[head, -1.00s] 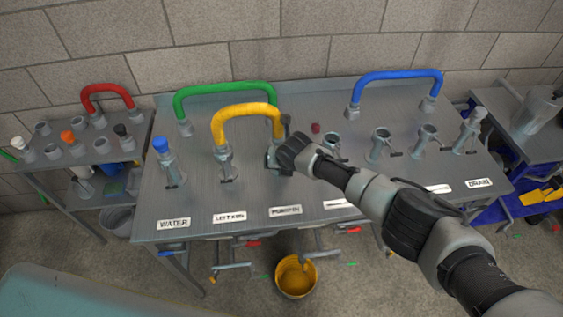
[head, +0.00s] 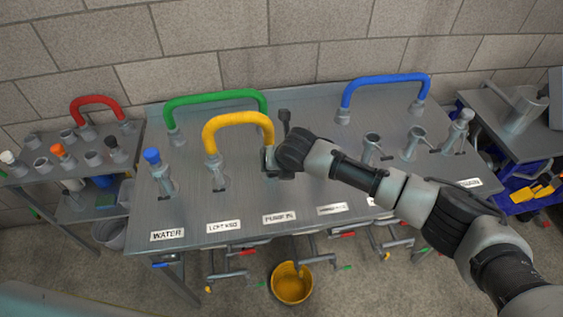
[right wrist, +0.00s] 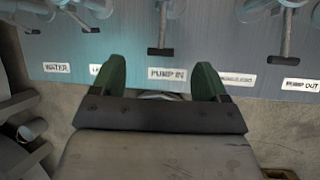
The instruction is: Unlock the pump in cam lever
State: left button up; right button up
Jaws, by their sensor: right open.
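The PUMP IN label (head: 279,217) is on the front of the grey bench, below the yellow hose's right end. My right gripper (head: 270,162) is at that station, and the wrist hides much of the fitting there. In the right wrist view the gripper (right wrist: 163,80) is open and empty, one finger on each side of the PUMP IN label (right wrist: 167,75). The pump in cam lever (right wrist: 161,38) shows just beyond the fingertips, roughly centred between them, with its dark end toward me. I see no contact with it. My left gripper is not in view.
The yellow hose (head: 238,118) arches from the left keg station to the pump in station. A green hose (head: 215,97) and a blue hose (head: 385,79) stand behind. Neighbouring levers flank the gripper, including the pump out lever (right wrist: 287,40). A yellow bucket (head: 291,286) is below.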

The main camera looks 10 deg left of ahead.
jog(key=shift+v, duration=0.95)
